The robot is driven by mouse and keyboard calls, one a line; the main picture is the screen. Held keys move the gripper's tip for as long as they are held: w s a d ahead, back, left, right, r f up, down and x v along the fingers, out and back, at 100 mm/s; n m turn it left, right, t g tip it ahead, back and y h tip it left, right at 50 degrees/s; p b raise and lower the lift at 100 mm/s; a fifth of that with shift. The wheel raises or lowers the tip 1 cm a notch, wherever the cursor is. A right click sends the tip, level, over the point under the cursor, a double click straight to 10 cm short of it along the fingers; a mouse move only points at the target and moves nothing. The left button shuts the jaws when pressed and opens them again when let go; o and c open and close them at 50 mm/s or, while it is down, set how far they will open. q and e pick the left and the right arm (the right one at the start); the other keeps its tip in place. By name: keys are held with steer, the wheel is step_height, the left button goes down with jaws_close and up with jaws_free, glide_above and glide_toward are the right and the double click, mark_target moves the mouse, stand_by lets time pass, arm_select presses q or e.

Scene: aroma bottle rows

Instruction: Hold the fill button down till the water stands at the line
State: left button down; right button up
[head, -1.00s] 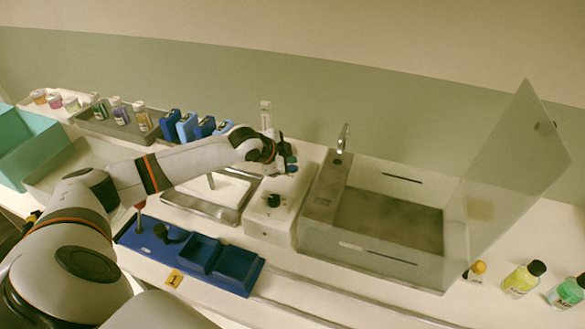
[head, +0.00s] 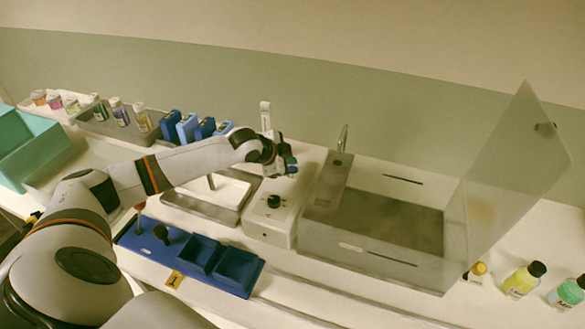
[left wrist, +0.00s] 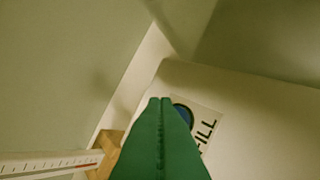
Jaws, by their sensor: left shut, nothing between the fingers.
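My left gripper (head: 290,167) is over the back of the white box with the black knob. Its green fingers (left wrist: 160,135) are shut together with nothing between them. In the left wrist view the blue fill button (left wrist: 184,114) shows partly behind the fingertips, beside a label reading "FILL" (left wrist: 207,133). I cannot tell whether the fingertips touch or press it. A clear upright tube (head: 265,114) stands behind the gripper; its graduated scale (left wrist: 45,163) shows at the lower left of the wrist view. The water level and the line cannot be made out. My right gripper is not in view.
The white box (head: 268,226) has a black knob (head: 274,201). A sink (head: 385,225) with a tap and a raised clear panel (head: 515,165) is to the right. A blue tray (head: 190,255) lies in front. Bottles stand at the far left and right.

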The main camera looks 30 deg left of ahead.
arm_select(q)
steer(key=shift+f, duration=0.15)
stand_by(0.7)
steer(key=shift+f, duration=0.3)
steer(key=shift+f, duration=0.4)
stand_by(6.5)
